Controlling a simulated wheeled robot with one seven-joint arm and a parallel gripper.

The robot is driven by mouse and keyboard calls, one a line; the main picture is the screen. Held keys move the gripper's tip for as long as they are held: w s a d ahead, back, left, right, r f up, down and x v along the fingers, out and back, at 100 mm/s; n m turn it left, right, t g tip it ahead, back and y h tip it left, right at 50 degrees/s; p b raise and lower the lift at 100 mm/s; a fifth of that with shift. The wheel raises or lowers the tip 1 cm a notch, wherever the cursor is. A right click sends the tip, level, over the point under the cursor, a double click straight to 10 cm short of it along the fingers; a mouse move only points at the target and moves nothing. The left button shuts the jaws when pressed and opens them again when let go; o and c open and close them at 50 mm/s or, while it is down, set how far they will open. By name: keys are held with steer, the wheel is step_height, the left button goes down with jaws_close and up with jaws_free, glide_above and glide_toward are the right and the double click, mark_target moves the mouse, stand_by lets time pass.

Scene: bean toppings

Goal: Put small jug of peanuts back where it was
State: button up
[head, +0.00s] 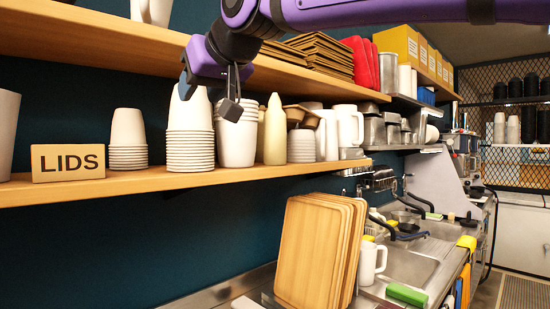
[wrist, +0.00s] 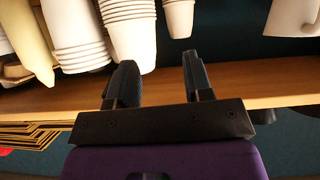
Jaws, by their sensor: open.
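My gripper (head: 231,95) hangs in front of the upper wooden shelf, before the stacked white cups; in the wrist view its two dark fingers (wrist: 159,68) are apart with nothing between them. A white jug with a handle (head: 368,263) stands by the sink, right of the wooden boards and well below my gripper. Another white jug with a handle (head: 349,127) stands on the lower shelf at its right end. I cannot see peanuts in either, so I cannot tell which is the small jug of peanuts.
The lower shelf (head: 110,187) holds a LIDS sign (head: 68,162), several cup stacks (head: 190,140) and a cream bottle (head: 275,130). Wooden boards (head: 310,250) lean on the counter below. A green block (head: 407,295) lies by the sink (head: 410,264). The shelf has a bare gap between cup stacks.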

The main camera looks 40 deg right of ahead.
steer(key=s+d+f+g, duration=0.1)
steer(key=s+f, duration=0.3)
steer(key=f, duration=0.6)
steer(key=s+d+f+g, duration=0.2)
steer(key=s+f+g, duration=0.2)
steer(key=f, duration=0.6)
steer(key=s+d+f+g, duration=0.1)
steer(key=s+f+g, duration=0.1)
steer(key=s+f, duration=0.4)
step_height(320, 180, down, 4)
steer(key=shift+d+r, duration=0.1)
steer(key=shift+d, duration=0.2)
steer(key=shift+a, duration=0.1)
